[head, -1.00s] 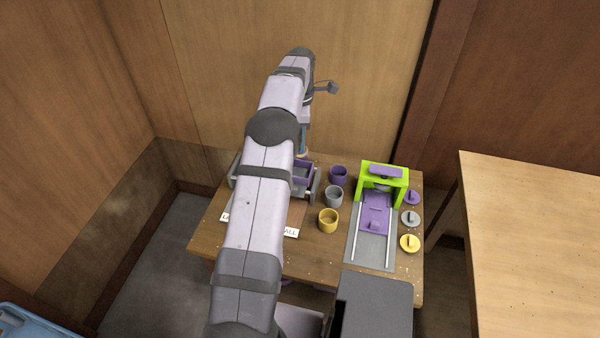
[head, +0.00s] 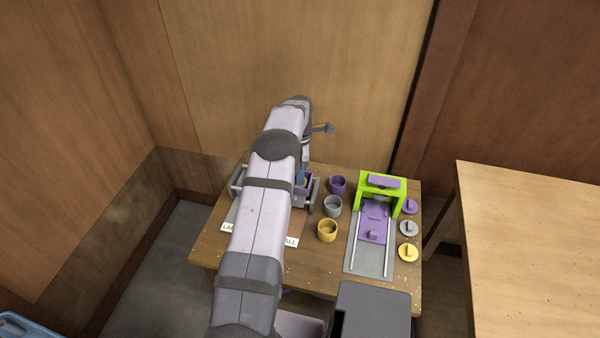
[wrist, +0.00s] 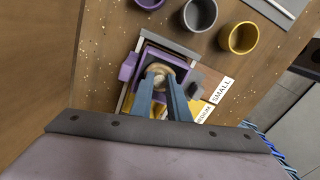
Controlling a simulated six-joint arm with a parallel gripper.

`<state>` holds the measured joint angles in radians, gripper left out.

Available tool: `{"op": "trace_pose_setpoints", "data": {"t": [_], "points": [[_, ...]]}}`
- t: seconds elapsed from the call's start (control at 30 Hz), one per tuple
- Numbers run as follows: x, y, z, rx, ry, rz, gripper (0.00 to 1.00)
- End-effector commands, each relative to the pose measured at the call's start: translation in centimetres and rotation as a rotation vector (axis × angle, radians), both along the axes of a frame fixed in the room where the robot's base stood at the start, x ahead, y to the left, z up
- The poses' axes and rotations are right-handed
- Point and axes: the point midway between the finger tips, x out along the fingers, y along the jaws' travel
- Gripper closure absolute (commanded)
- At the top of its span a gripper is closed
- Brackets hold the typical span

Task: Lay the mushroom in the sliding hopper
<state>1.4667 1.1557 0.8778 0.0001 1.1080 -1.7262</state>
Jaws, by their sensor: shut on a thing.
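The sliding hopper is a purple open-topped frame (wrist: 127,67) with a dark inside, seen in the wrist view. In the head view it shows partly behind my arm (head: 302,191). My gripper (wrist: 161,82) has two blue-grey fingers pointing down into the hopper's opening. They are shut on a pale tan mushroom (wrist: 159,70), which sits within the hopper's outline. Whether the mushroom touches the hopper's floor I cannot tell. In the head view my gripper's blue fingers (head: 300,176) are at the hopper, and the mushroom is hidden.
Grey rails (head: 315,196) flank the hopper. Size labels, one reading SMALL (wrist: 222,90), lie at its near side. Purple (head: 338,184), grey (head: 333,206) and yellow cups (head: 327,230) stand to its right. Farther right are a green press (head: 382,182) and several round lids.

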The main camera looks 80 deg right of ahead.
Motion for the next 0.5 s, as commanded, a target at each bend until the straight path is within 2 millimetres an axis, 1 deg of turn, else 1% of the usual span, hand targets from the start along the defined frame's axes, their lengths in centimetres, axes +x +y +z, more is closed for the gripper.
{"op": "trace_pose_setpoints", "data": {"t": [0.43,0.47,0.5], "points": [[0.01,-0.04,-0.73,-0.002,-0.001,0.0,0.95],[0.0,-0.05,-0.65,-0.002,-0.001,0.0,0.8],[0.0,-0.04,-0.61,-0.002,-0.001,0.0,0.77]]}}
